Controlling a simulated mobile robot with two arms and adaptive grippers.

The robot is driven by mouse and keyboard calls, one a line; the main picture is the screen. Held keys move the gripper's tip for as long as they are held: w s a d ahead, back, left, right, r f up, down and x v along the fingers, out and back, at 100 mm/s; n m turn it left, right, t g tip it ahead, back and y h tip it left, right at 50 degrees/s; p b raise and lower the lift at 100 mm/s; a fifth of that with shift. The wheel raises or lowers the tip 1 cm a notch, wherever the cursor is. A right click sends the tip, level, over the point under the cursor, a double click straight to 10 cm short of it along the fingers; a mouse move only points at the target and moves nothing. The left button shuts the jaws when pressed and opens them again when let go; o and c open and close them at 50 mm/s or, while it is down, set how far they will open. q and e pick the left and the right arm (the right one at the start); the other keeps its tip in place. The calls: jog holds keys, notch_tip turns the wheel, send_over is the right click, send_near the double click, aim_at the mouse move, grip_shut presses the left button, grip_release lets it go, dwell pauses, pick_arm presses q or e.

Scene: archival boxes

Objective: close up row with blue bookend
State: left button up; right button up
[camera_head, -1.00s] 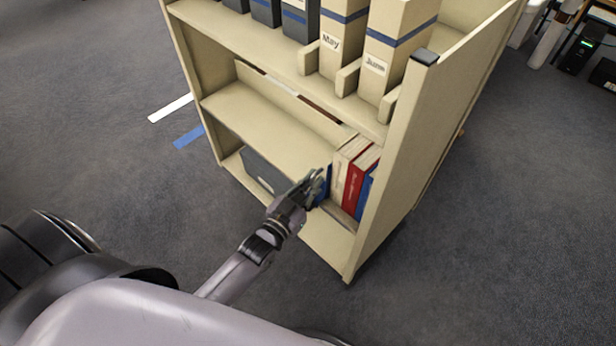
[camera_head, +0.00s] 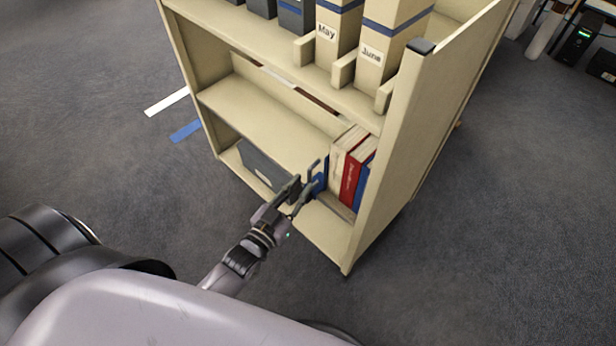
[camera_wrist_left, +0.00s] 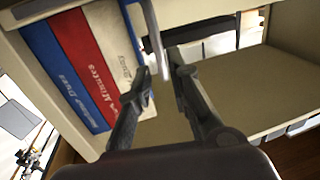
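The row on the lower shelf has a cream book (camera_head: 342,155), a red book (camera_head: 355,172) and a blue book (camera_head: 365,186) against the right side panel. The blue bookend (camera_head: 320,183) stands at the left of the cream book, partly hidden by my left gripper. Whether it touches the cream book I cannot tell. My left gripper (camera_head: 311,178) is open at the shelf front, just left of the bookend. In the left wrist view its fingers (camera_wrist_left: 163,80) are apart, with a thin pale upright edge between or just beyond them. My right gripper is not in view.
A dark grey box (camera_head: 262,166) lies on the lower shelf at the left. The cream cart's side panel (camera_head: 415,150) closes the right. A shelf board (camera_head: 265,110) lies above, and the May (camera_head: 338,35) and June (camera_head: 380,50) files stand higher up.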

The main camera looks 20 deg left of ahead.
pick_arm(q)
jog(key=s+a, duration=0.1)
jog(key=s, duration=0.6)
dwell(0.3)
